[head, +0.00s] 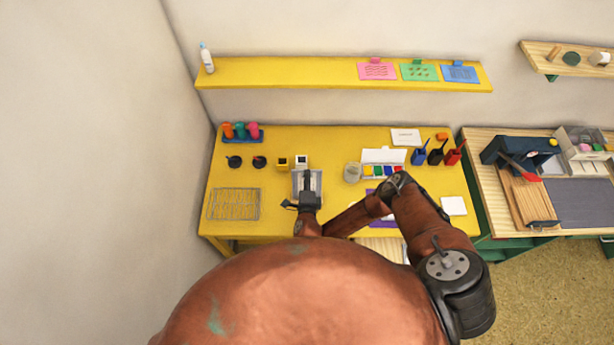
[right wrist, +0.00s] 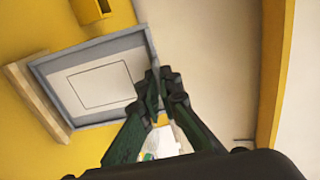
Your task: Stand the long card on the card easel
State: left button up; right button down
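A grey board (head: 297,187) stands near the front middle of the yellow table; it looks like the card easel. In the right wrist view the board (right wrist: 52,72) seems tilted, with a wooden strip (right wrist: 35,100) along one side. A white panel with a thin dark rectangle (right wrist: 105,82) is on its face; I cannot tell whether this is the long card. My right gripper (head: 309,177) is in front of the board. In the wrist view its fingertips (right wrist: 163,85) are together at the board's edge, with no card clearly visible between them.
A jar (head: 352,172), a colour set (head: 383,157) and white cards (head: 405,136) (head: 453,205) are at right. A yellow shelf (head: 300,74) hangs above.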

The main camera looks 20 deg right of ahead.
jog(key=shift+f, duration=0.25)
dwell(0.3)
jog(key=c, duration=2.1)
grip_release()
jog(key=v, duration=1.2)
jog(key=x, duration=1.2)
jog(key=shift+r, duration=0.1)
